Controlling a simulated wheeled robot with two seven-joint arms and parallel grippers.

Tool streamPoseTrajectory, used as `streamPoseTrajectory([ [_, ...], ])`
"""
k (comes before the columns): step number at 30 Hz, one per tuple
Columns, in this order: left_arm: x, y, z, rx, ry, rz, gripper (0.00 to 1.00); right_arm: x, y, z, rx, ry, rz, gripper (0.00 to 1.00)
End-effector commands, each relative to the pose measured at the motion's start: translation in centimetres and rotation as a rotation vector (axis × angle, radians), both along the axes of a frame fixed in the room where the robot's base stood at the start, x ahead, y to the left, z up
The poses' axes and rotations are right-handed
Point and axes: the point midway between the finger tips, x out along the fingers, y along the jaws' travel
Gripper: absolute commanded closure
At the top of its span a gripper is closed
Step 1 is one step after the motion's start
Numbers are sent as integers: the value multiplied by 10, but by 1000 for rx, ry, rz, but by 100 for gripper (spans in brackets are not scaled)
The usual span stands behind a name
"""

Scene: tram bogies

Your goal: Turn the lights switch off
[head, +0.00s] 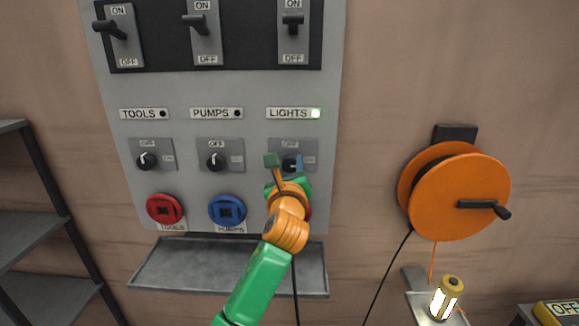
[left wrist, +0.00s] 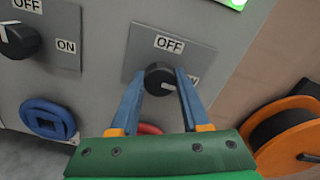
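The lights switch is a round black knob (head: 289,165) on a grey plate under the LIGHTS label (head: 289,113). In the left wrist view the knob (left wrist: 159,78) has its white mark facing right, toward ON; OFF is above it. The small lamp (head: 316,113) beside the label glows green. My left gripper (head: 285,162) is in front of this plate. In the left wrist view its two blue fingers (left wrist: 158,86) are open on either side of the knob; I cannot tell if they touch it. My right gripper is not in view.
Matching TOOLS (head: 146,161) and PUMPS (head: 215,160) knobs are to the left, with dark lamps. Lever switches (head: 293,22) are above. A red socket (head: 164,209), a blue socket (head: 227,210) and a ledge (head: 175,268) are below. An orange reel (head: 440,195) hangs at right.

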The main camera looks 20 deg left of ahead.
Motion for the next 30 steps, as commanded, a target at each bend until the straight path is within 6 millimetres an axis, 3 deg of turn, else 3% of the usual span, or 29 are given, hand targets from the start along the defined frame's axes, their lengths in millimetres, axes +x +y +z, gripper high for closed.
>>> streamPoseTrajectory([
  [3,0,0,0,0,0,1,100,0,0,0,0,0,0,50],
  [14,0,0,1,-71,-18,0,100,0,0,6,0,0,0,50],
  [30,0,0,0,-523,-148,0,100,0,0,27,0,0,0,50],
])
